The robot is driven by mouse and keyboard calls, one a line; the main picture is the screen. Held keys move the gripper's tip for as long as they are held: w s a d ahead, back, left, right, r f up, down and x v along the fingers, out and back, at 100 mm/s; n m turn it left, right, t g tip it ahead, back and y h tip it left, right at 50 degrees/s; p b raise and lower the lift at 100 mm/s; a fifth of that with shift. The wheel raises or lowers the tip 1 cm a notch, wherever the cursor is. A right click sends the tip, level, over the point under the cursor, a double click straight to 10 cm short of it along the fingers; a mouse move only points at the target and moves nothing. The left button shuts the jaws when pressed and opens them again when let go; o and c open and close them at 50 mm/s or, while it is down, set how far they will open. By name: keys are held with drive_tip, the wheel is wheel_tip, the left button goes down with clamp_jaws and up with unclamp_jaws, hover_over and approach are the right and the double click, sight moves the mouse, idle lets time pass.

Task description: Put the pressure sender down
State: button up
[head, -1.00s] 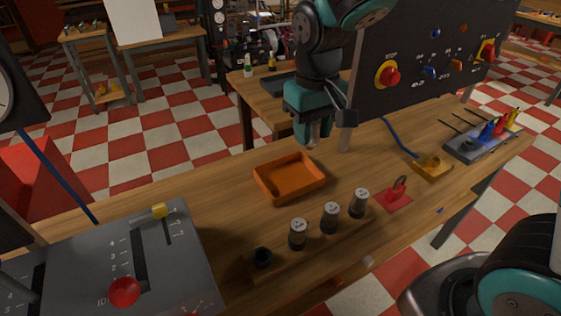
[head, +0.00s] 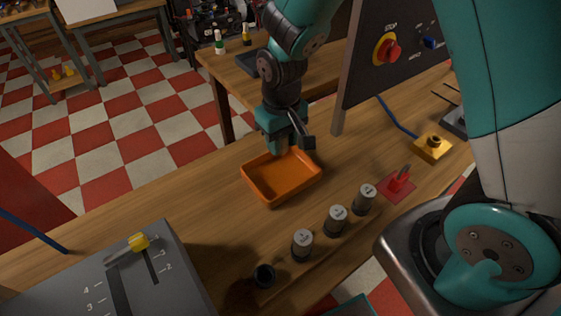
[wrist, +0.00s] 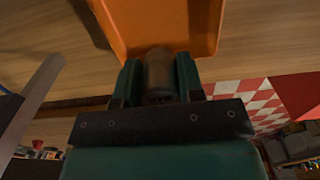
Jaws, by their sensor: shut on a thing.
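My gripper (head: 283,143) is at the far rim of the orange tray (head: 272,194), with its fingers pointing down. In the wrist view, the gripper (wrist: 160,75) is shut on a dull grey-brown cylinder, the pressure sender (wrist: 159,72). The sender lies between the two green fingers, and its far end overlaps the edge of the orange tray (wrist: 198,38). The tray looks empty in the head view. I cannot tell whether the sender touches the tray or the table.
Grey numbered cylinders (head: 335,220) stand in a row in front of the tray, beside an empty dark socket (head: 263,276). A grey lever box (head: 125,275) is at the lower left. A dark switch panel (head: 365,75) rises right of my gripper. Wood left of the tray is clear.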

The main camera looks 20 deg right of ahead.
wheel_tip(320, 180, down, 7)
drive_tip(key=shift+f, duration=0.15)
idle(0.4)
drive_tip(key=shift+f, duration=0.2)
drive_tip(key=o, duration=0.9)
drive_tip(key=shift+r, duration=0.15)
wheel_tip(320, 180, up, 12)
drive_tip(key=shift+a+f, duration=0.1)
drive_tip(key=s+a+r+n+y, duration=0.2)
drive_tip(key=s+r, duration=0.4)
drive_tip(key=s, duration=0.3)
drive_tip(key=s+a+r+n+y, duration=0.2)
drive_tip(key=s+r, duration=0.5)
drive_tip(key=s, duration=0.2)
drive_tip(key=shift+a+r+n, duration=0.2)
drive_tip(key=shift+a+n, duration=0.05)
drive_tip(key=shift+n, duration=0.15)
